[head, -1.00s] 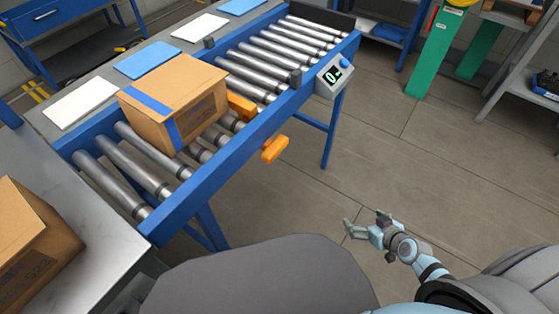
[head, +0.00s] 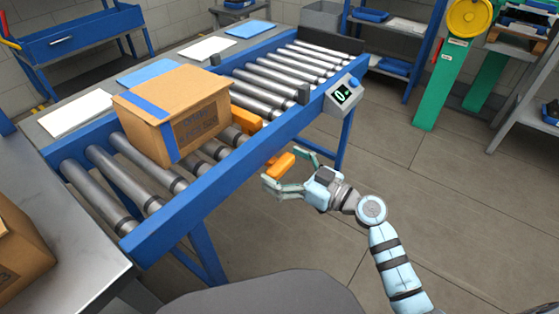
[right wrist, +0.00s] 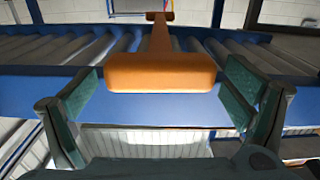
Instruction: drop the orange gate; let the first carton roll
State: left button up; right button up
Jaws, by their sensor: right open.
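The orange gate has a bar (head: 246,117) across the rollers and an orange handle (head: 281,164) sticking out past the conveyor's near side. The first carton (head: 176,115), brown with blue tape, sits on the rollers just left of the gate bar. My right gripper (head: 285,170) is open, with its fingers on either side of the handle in the head view. In the right wrist view the handle (right wrist: 162,72) lies ahead between the spread fingers, apparently not touching them. My left gripper is not in view.
The blue roller conveyor (head: 200,196) carries a display box reading 0 (head: 344,94) on its near rail. A second carton (head: 18,240) is on the grey table (head: 85,262) at left. Blue and white sheets lie along the far side.

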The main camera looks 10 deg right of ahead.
jog(key=shift+w+a, duration=0.4)
